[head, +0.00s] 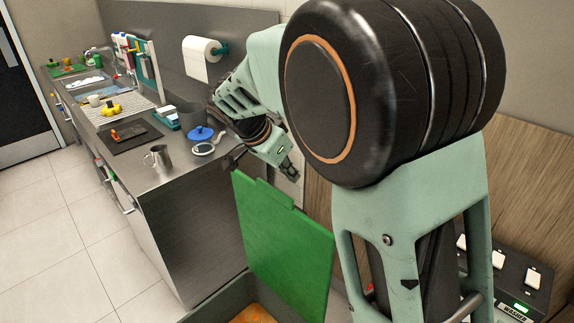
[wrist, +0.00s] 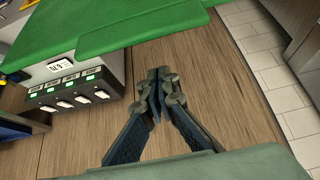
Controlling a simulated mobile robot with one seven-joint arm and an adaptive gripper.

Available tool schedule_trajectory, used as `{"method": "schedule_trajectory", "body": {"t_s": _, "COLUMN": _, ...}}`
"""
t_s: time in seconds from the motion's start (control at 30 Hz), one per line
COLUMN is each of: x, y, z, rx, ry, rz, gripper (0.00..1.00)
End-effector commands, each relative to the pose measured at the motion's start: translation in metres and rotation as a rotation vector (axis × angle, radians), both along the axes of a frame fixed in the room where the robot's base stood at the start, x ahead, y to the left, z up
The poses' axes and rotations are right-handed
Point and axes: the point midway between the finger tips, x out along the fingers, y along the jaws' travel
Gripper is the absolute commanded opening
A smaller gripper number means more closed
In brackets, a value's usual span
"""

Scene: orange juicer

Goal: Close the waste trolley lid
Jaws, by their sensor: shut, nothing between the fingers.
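The green waste trolley lid (head: 285,245) stands open, nearly upright, with a tab on its top edge. Below it is the grey trolley body (head: 208,312), cut off by the picture's bottom edge, with something orange inside. My gripper (head: 291,172) is just above the lid's top edge in the head view. In the wrist view my gripper (wrist: 158,78) is shut and empty, its fingertips together. The green lid (wrist: 120,22) spans the top of that view, beyond the fingertips. I see no clear contact between them.
A washer panel with switches (wrist: 72,95) stands by the wood wall. The tiled floor (head: 60,240) at left is clear.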

Motion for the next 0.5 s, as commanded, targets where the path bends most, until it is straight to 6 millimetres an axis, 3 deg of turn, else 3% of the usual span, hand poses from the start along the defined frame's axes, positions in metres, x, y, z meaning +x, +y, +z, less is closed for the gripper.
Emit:
{"method": "schedule_trajectory", "body": {"t_s": 0.27, "x": 0.022, "y": -0.025, "z": -0.05, "rx": -0.003, "ry": 0.004, "rz": -0.003, "gripper": 0.0}}
{"method": "schedule_trajectory", "body": {"t_s": 0.5, "x": 0.002, "y": -0.002, "z": -0.059, "rx": 0.0, "ry": 0.002, "rz": 0.003, "gripper": 0.0}}
